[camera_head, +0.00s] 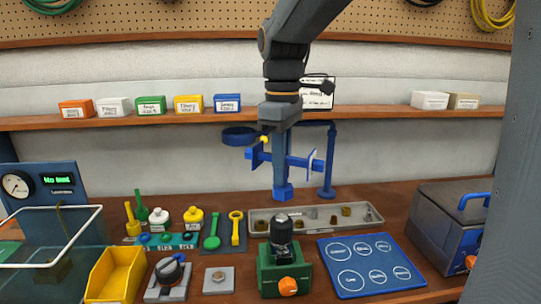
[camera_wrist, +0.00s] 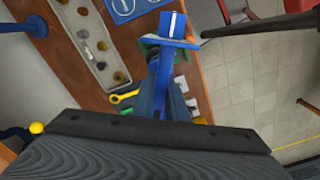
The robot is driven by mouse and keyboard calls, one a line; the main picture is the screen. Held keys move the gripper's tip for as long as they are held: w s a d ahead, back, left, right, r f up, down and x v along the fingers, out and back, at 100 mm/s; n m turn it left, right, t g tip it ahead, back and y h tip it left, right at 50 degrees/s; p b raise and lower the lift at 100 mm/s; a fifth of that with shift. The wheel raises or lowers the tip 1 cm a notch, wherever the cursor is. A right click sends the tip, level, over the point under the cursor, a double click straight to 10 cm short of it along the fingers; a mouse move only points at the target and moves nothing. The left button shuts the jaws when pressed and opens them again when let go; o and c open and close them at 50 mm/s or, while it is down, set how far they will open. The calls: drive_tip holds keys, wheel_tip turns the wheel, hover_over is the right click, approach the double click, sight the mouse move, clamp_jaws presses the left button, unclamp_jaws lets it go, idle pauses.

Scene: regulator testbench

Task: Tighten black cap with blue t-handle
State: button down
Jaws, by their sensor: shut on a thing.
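My gripper (camera_head: 281,152) is shut on the blue t-handle (camera_head: 283,189), which hangs below it with its shaft pointing down. The t-handle's lower end shows above the black cap (camera_head: 281,228) in the head view, with a gap between them. The black cap sits on top of the green regulator body (camera_head: 267,270), which has an orange knob (camera_head: 288,286) on its front.
A grey parts tray (camera_head: 345,223) lies behind the regulator, and a blue mat (camera_head: 372,264) lies to its right. A blue stand (camera_head: 328,165) rises behind. A yellow bin (camera_head: 116,273), a gauge box (camera_head: 42,187) and a grey toolbox (camera_head: 450,228) stand at the sides.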

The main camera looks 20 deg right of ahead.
sight(280, 190)
drive_tip(key=shift+w, duration=0.5)
wheel_tip(280, 190, down, 4)
drive_tip(key=b, duration=0.4)
drive_tip(key=shift+f+b, duration=0.25)
drive_tip(key=shift+b, duration=0.15)
drive_tip(key=shift+f, duration=0.6)
drive_tip(key=shift+s+p, duration=0.15)
drive_tip(key=shift+p, duration=0.7)
drive_tip(key=shift+f+p, duration=0.65)
drive_tip(key=shift+f, duration=0.15)
idle(2.3)
drive_tip(key=shift+d+m+p, duration=0.1)
drive_tip(key=shift+m+p, duration=1.4)
drive_tip(key=shift+m, duration=0.1)
idle(0.3)
